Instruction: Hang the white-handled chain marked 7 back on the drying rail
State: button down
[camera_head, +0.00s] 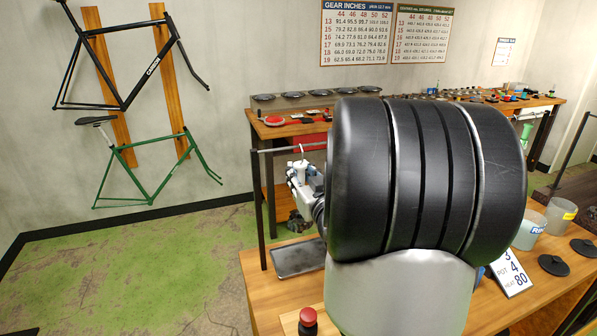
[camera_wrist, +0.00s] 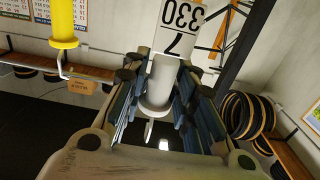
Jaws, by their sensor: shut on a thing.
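The white handle (camera_wrist: 159,82) stands between my gripper's fingers (camera_wrist: 158,108) in the wrist view, with blue pads on both sides. A white tag (camera_wrist: 182,28) on it reads 7 and 330, upside down. The chain itself is hidden. In the head view my gripper (camera_head: 304,178) shows at the left of my large arm, with a thin white hook (camera_head: 302,151) above it. The drying rail (camera_head: 285,149) runs on a dark post beside the hook. I cannot tell whether the hook touches the rail. A yellow handle (camera_wrist: 63,25) is at upper left in the wrist view.
A grey tray (camera_head: 298,261) lies on the bench below my gripper. A red button (camera_head: 308,317) is at the front. My arm hides the bench's middle. The green floor at left is clear.

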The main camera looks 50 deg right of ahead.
jog(key=shift+w+d+r, duration=0.1)
jog(key=shift+d+r, duration=0.05)
jog(key=shift+d, duration=0.15)
jog(key=w+d, duration=0.1)
jog(key=w+f, duration=0.1)
jog(key=w, duration=0.1)
jog(key=w+d+f, duration=0.1)
jog(key=shift+w+d+f+b, duration=0.1)
jog(key=shift+w+d+b, duration=0.2)
jog(key=shift+w, duration=0.1)
dwell(0.6)
jog(key=c, duration=1.2)
grip_release()
jog(key=shift+o, duration=0.4)
jog(key=shift+f, duration=0.1)
jog(key=shift+s+a, duration=0.1)
